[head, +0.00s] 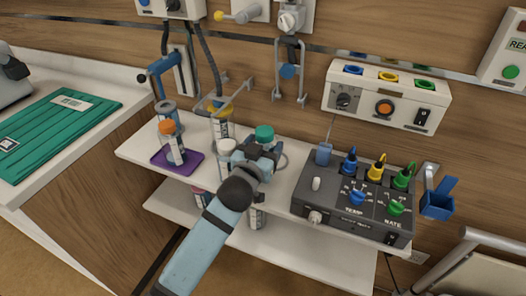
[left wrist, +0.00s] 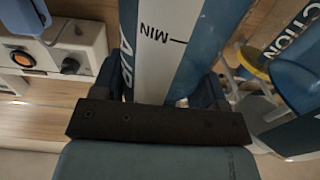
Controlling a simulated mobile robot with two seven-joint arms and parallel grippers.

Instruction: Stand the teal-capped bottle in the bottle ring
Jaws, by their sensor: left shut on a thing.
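The teal-capped bottle (head: 264,133) is at my left gripper (head: 262,153) over the back-middle of the white shelf. In the head view mostly its teal cap shows; the gripper hides the body. In the left wrist view the gripper (left wrist: 165,95) is shut on a white and blue bottle body (left wrist: 165,50) marked MIN. A thin grey curved rim (head: 284,158) shows just right of the gripper, perhaps the bottle ring; most of it is hidden. I cannot tell whether the bottle is inside it. My right gripper is not in view.
An orange-capped bottle (head: 172,140) stands on a purple tray (head: 190,163). A dark control box (head: 330,205) fills the right of the shelf (head: 135,150).

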